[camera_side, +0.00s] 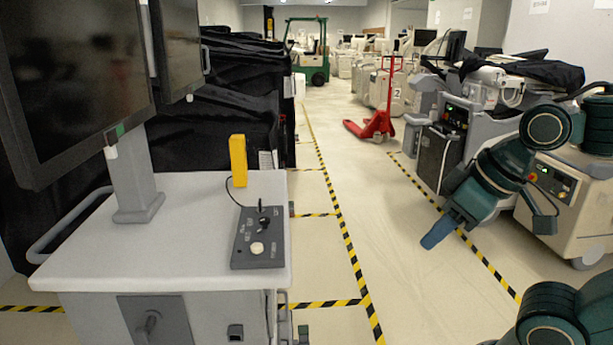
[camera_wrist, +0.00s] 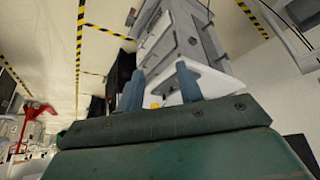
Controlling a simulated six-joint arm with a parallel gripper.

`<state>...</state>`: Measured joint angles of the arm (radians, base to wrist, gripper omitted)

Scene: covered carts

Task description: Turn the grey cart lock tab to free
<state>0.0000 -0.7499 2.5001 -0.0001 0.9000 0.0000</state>
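The grey cart (camera_side: 85,320) stands at the left in the side view, with a pale top (camera_side: 190,205). A dark grey plate on its front bears a small grey lever-like tab (camera_side: 149,326), near the bottom edge of the picture. Which setting the tab is in, I cannot tell. In the wrist view the cart body (camera_wrist: 182,42) shows beyond my fingers; I cannot make out the tab there. My gripper (camera_side: 432,238) hangs over the aisle, right of the cart and well apart from it. In the wrist view its two fingers (camera_wrist: 160,88) are spread with nothing between them.
A control box (camera_side: 260,238) with knobs and a yellow upright block (camera_side: 238,160) are on the cart top. Monitors (camera_side: 70,75) rise at its left. A beige machine (camera_side: 570,195) stands at the right. Between them the floor (camera_side: 330,180) is clear. A red pallet jack (camera_side: 378,122) is farther back.

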